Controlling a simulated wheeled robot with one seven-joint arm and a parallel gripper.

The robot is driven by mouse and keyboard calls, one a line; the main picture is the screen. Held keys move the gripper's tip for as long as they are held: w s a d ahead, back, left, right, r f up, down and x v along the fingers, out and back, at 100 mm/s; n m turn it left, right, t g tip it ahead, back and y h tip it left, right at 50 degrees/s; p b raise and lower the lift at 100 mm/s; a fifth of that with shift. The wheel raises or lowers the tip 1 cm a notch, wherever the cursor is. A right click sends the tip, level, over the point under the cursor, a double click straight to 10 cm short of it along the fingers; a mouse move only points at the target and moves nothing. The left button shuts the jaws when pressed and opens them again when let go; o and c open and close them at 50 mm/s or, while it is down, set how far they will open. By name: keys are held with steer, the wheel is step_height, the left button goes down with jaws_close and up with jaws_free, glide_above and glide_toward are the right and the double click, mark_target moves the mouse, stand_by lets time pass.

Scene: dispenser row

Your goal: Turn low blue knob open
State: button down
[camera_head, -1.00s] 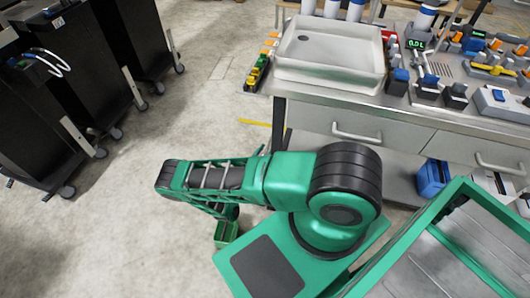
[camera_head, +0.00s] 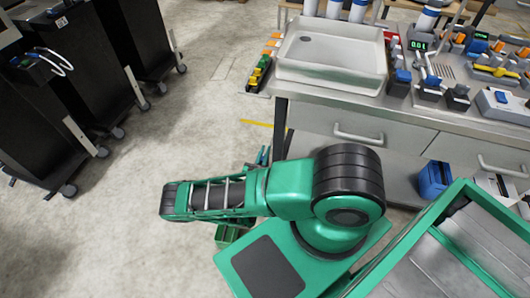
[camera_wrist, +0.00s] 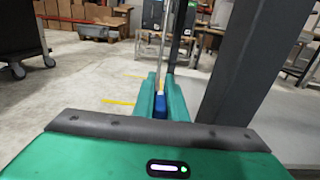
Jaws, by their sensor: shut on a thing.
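The blue knob (camera_wrist: 160,106) shows low down in the wrist view, between the two green fingers of my gripper (camera_wrist: 161,92). My gripper is shut on it. A thin shiny rod (camera_wrist: 165,45) rises behind it in the picture. The fingers hide most of the knob, so I cannot tell how far it is turned. In the head view, green fingertips (camera_head: 262,155) peek out past my arm, beside the bench leg. The knob does not show there.
A dark upright post (camera_wrist: 245,65) stands close at the right in the wrist view. The bench (camera_head: 395,130) with drawers carries a white sink tray (camera_head: 330,55) and dispensers. Black cabinets (camera_head: 40,120) stand left, with open floor between.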

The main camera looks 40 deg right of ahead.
mark_target(261, 162)
steer(key=shift+w+a, duration=0.2)
steer(key=shift+w, duration=0.05)
steer(key=c, duration=1.8)
jaws_free()
steer(key=shift+c, duration=0.2)
steer(key=shift+o, duration=0.2)
steer(key=shift+s+d, duration=0.1)
steer(key=shift+s, duration=0.1)
steer(key=v, duration=1)
steer(key=shift+s+a, duration=0.15)
steer(key=shift+a, duration=0.2)
